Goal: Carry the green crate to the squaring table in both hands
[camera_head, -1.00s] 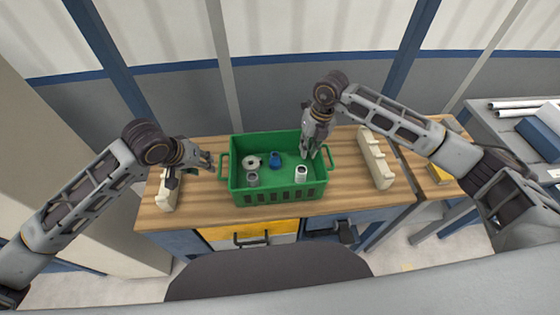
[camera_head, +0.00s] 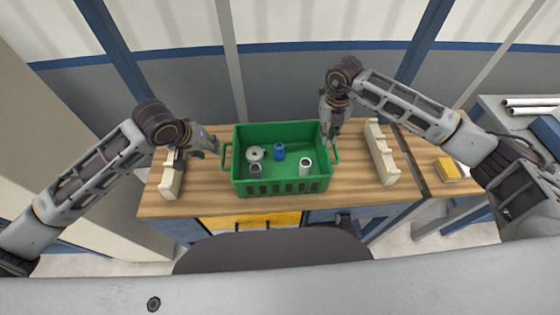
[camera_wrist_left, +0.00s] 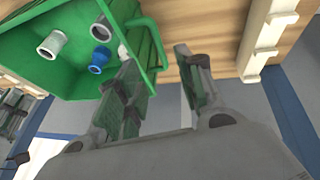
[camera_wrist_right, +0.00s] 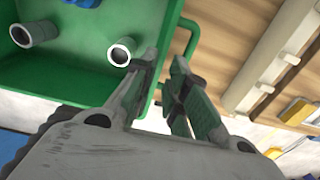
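The green crate (camera_head: 281,188) stands on the wooden bench with a handle at each short side and several pipe pieces inside. My left gripper (camera_head: 214,147) is open just left of the crate's left handle (camera_head: 226,158). In the left wrist view the left fingers (camera_wrist_left: 160,62) are spread and the handle (camera_wrist_left: 153,35) shows ahead of them. My right gripper (camera_head: 333,138) is above the right handle (camera_head: 336,152). In the right wrist view its fingers (camera_wrist_right: 166,60) are apart, with the handle (camera_wrist_right: 193,38) just ahead. I cannot tell whether either touches.
The wooden bench (camera_head: 215,203) has pale notched racks on both sides of the crate, left (camera_head: 170,180) and right (camera_head: 381,155). A yellow block (camera_head: 449,168) lies farther right. A grey table (camera_head: 490,118) with white pipes (camera_head: 530,104) stands at the far right.

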